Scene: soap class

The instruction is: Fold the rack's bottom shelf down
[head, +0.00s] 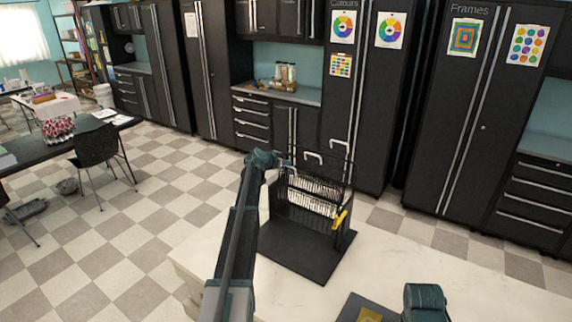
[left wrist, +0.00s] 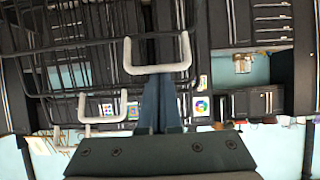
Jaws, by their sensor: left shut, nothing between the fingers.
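The black rack (head: 284,214) stands on a dark base plate (head: 300,252) on the white table. Its wire shelves (head: 325,172) stand folded up, and I cannot tell which is the bottom one. White handles show at their top: a lower one (head: 313,157) and a higher one (head: 339,142). In the left wrist view a near white handle (left wrist: 128,56) and a farther one (left wrist: 103,118) hang from black wires. My left gripper (head: 287,163) is shut and empty at the rack's upper left. Its fingers (left wrist: 160,92) reach the near handle's bar in the picture; contact cannot be told.
A yellow part (head: 340,219) sits at the rack's right side. A dark tray (head: 350,309) with a yellowish item lies at the table's front. The white table (head: 450,277) is bare right of the rack. Tall black cabinets (head: 455,120) stand behind.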

